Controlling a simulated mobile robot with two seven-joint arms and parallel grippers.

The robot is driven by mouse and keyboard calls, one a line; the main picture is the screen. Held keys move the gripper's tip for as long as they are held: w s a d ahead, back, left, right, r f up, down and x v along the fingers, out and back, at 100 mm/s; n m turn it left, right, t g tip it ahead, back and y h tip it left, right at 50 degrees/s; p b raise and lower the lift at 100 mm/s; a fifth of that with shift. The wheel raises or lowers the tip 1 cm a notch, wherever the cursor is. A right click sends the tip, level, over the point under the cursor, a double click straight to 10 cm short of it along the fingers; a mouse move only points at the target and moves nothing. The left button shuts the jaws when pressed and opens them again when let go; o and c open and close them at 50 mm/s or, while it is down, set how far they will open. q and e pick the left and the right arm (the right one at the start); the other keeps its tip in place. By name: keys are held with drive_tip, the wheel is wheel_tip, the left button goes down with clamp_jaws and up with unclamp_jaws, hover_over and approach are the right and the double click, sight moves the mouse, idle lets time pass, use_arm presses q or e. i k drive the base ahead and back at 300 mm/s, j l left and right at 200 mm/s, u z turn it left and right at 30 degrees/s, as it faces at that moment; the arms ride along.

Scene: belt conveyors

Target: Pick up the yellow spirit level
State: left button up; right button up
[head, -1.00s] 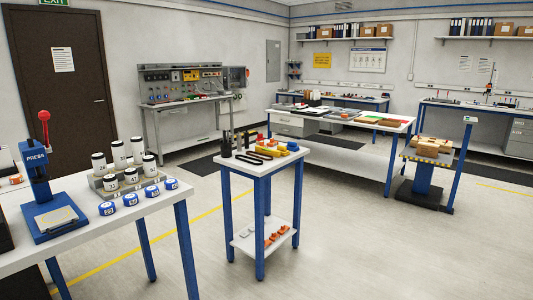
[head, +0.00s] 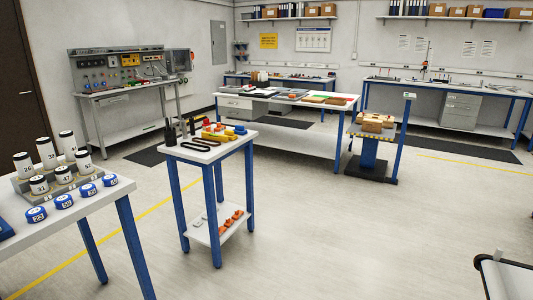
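A long yellow object (head: 214,136) lies on the white top of a small blue-legged table (head: 193,157) left of the middle. It may be the yellow spirit level, but it is too small to tell for sure. Small red and blue items lie beside it. Neither of my grippers shows in the head view.
A white table (head: 95,200) with labelled cylinders and blue round pieces stands at the left. A large workbench (head: 285,102) is behind, and a stand with boxes (head: 372,128) is to its right. A conveyor end (head: 508,275) shows bottom right. The central floor is clear.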

sight(207, 135)
drive_tip(key=i, duration=3.25)
